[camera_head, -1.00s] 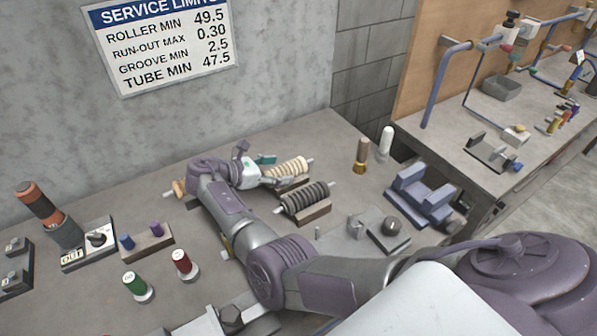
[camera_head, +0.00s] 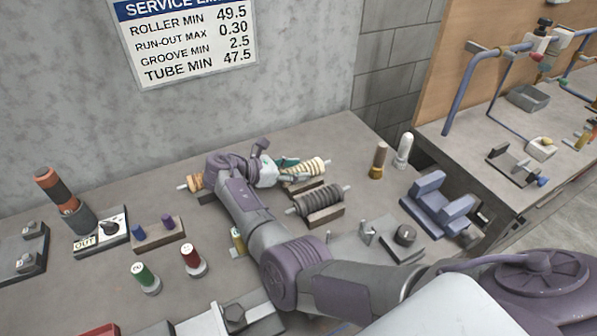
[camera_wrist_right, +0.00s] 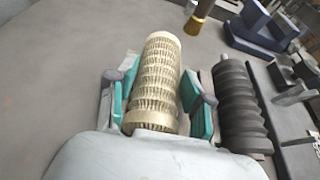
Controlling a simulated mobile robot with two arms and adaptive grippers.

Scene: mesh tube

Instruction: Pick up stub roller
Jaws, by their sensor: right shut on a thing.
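In the right wrist view the roller (camera_wrist_right: 158,75) lies lengthwise between the teal finger pads, one on each side. The gripper body hides its near end. From the head view I cannot tell whether the roller is clear of its support. My left gripper is not in view.
A dark ribbed roller (camera_head: 317,201) lies on a brown block just in front, close to the gripper's right finger. The grey wall is behind.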

